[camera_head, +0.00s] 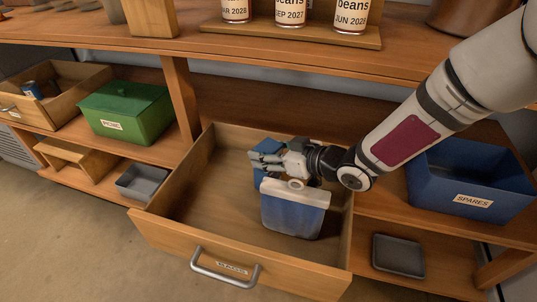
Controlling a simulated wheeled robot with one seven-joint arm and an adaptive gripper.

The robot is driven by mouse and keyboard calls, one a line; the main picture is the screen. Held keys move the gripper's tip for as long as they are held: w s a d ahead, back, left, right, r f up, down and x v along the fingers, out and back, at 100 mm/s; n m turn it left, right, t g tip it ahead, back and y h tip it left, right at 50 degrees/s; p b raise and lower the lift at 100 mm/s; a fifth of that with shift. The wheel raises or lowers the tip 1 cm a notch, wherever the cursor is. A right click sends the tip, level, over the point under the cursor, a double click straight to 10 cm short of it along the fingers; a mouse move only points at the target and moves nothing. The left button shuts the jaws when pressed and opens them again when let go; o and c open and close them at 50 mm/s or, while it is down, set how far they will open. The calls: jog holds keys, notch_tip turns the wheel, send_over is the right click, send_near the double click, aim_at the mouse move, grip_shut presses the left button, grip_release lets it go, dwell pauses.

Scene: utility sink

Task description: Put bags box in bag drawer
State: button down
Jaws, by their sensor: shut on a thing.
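The box looks upright in the right part of the drawer. I cannot tell whether it touches the drawer floor. The drawer front has a metal handle and a small label that seems to read BAGS.
A green lidded box (124,111) and a grey tray (142,181) are left of the drawer. A blue SPARES bin (471,182) and a dark tray (398,256) are at right. Several cans, some labelled beans (290,12), stand on the shelf above. The drawer's left part is empty.

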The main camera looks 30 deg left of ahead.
jog(key=c, duration=0.7)
grip_release()
jog(key=shift+d+r, duration=0.15)
jog(key=shift+r, duration=0.05)
jog(key=p+v, duration=0.2)
jog(key=v, duration=0.4)
jog(key=shift+s+d+r+p, duration=0.1)
jog(key=shift+s+d+p, duration=0.05)
jog(key=shift+d+p, duration=0.2)
jog(key=shift+d, duration=0.15)
